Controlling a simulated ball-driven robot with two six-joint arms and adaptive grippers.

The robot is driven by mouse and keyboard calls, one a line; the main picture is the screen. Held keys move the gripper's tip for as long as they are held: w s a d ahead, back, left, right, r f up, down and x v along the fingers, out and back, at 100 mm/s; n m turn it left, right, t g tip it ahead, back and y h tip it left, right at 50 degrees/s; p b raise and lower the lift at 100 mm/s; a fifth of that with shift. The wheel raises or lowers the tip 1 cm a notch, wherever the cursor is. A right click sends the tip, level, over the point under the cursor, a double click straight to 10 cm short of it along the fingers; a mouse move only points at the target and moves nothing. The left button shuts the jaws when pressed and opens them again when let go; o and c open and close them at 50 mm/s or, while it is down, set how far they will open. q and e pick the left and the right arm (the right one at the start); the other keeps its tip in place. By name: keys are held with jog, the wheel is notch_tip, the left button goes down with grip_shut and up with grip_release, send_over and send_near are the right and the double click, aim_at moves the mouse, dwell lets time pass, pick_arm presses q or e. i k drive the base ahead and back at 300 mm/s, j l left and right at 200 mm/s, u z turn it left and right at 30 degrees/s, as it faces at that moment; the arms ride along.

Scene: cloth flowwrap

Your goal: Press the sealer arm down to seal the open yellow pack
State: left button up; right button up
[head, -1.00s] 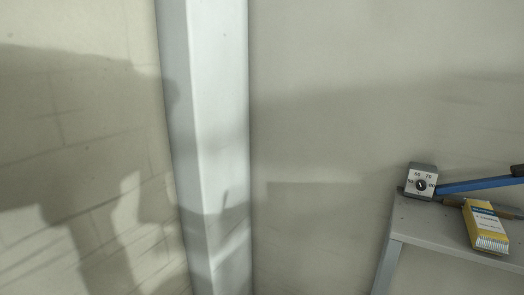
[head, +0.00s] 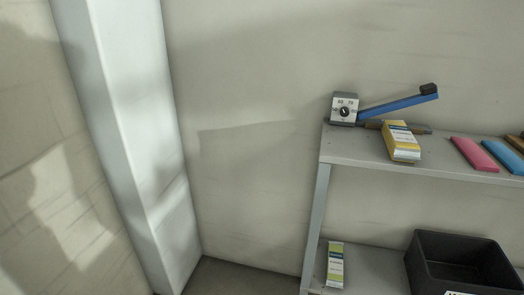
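The sealer (head: 344,109) stands at the left end of a grey shelf top, with a dial on its box. Its blue sealer arm (head: 398,104) is raised, slanting up to the right to a black handle (head: 428,90). The yellow pack (head: 401,140) lies on the shelf just in front of the sealer, its far end near the sealer's base bar. I cannot tell whether its end lies between the jaws. Neither of my grippers is in view.
A pink pack (head: 474,154) and a blue pack (head: 503,156) lie on the shelf top (head: 350,148) to the right. A black crate (head: 425,262) and a green and white pack (head: 335,265) are on the lower shelf. A pale column (head: 125,130) stands at the left by the wall.

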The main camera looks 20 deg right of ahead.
aim_at(429, 92)
jog(key=z, duration=1.35)
